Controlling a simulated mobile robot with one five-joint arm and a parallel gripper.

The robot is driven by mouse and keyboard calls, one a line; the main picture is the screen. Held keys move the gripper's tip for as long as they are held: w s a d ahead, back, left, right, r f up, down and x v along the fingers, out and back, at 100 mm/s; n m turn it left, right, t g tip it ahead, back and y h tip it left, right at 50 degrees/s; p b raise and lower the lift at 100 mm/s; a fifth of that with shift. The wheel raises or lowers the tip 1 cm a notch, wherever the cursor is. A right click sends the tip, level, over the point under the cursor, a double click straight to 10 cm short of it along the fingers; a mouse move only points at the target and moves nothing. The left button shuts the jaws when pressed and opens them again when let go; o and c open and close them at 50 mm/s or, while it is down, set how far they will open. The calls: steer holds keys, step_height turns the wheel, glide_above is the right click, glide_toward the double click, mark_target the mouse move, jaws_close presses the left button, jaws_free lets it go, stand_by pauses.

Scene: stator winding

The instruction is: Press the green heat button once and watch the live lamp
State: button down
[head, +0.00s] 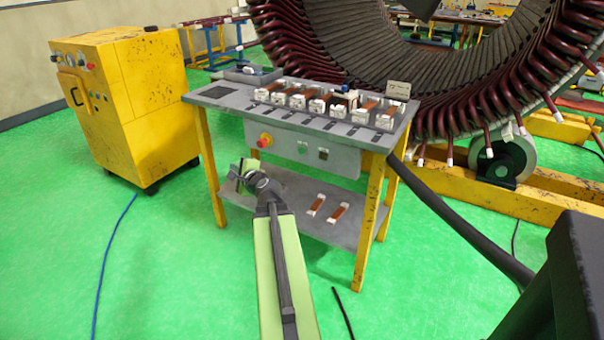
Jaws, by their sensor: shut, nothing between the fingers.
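The green heat button (302,149) is on the grey front panel (345,158) of a yellow-legged workbench. To its right is a small dark square fitting (323,154); I cannot tell if it is the live lamp, and no glow shows on it. My gripper (238,173) is shut and empty at the end of my light green arm. It shows in front of the bench, below and left of the button, and appears apart from the panel. Its fingertips are small and partly hidden by the wrist.
A red knob on a yellow plate (265,140) sits left of the button. Several copper-coloured coils with white ends stand on the bench top (228,97). Two similar pieces lie on the lower shelf (275,190). A yellow cabinet (115,105) stands left, a large stator (440,110) behind right.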

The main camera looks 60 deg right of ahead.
mark_target(302, 151)
steer(key=s+d+f+m+g+h+b, duration=0.2)
steer(key=s+d+m, duration=0.5)
steer(key=s+d, duration=0.4)
steer(key=d+f+h+b, duration=0.1)
steer(key=h+b, duration=0.1)
steer(key=h, duration=0.1)
steer(key=shift+s+d+f+m+h+b, duration=0.2)
steer(key=shift+s+m+h+b, duration=0.1)
steer(key=shift+m, duration=0.1)
steer(key=d, duration=0.8)
steer(key=shift+d, duration=0.3)
steer(key=shift+d, duration=0.15)
stand_by(0.6)
steer(key=shift+d, duration=0.3)
